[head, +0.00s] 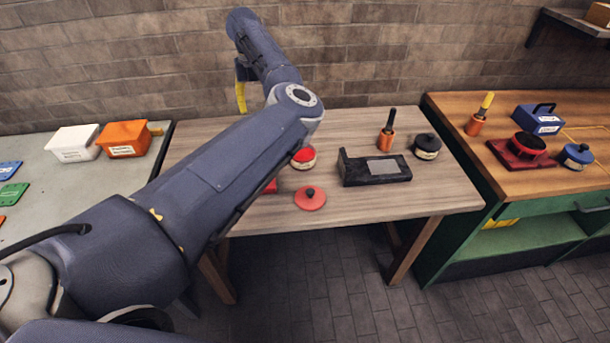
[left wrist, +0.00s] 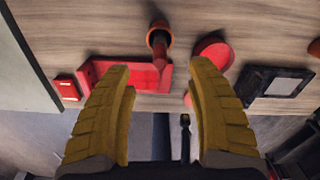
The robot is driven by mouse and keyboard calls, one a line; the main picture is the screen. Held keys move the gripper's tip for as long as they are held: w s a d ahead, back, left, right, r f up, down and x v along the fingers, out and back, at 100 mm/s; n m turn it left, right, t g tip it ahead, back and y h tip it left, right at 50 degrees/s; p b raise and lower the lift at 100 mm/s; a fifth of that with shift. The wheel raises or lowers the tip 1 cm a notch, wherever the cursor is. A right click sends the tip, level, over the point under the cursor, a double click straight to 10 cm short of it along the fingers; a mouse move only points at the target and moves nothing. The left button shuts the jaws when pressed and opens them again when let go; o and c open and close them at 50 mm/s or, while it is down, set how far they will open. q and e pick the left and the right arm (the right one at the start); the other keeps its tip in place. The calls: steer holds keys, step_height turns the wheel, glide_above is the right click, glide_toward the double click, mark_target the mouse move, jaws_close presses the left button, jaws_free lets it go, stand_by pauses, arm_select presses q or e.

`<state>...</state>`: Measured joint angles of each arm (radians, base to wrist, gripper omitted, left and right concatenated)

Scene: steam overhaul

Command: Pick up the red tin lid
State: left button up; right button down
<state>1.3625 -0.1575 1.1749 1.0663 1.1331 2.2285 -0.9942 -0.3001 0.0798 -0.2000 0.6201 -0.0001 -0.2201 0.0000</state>
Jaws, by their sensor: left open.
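The red tin lid (head: 310,198), a flat disc with a dark knob, lies on the wooden table near its front edge. A red-topped tin (head: 303,158) with a pale label stands just behind it. In the left wrist view a round red shape (left wrist: 212,52), seemingly the tin, is beyond the right finger. A red sliver beside that finger may be the lid, mostly hidden. My left gripper (left wrist: 158,75) is open and empty, its yellow fingers above the table. In the head view the arm hides most of it; a yellow finger (head: 241,95) shows behind the lid, to its left. My right gripper is not in view.
A black block (head: 375,170), a black-lidded tin (head: 427,146) and another orange cup (head: 386,139) stand to the right. Table is clear right of the lid.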

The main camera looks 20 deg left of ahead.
arm_select(q)
steer(key=o, duration=0.9)
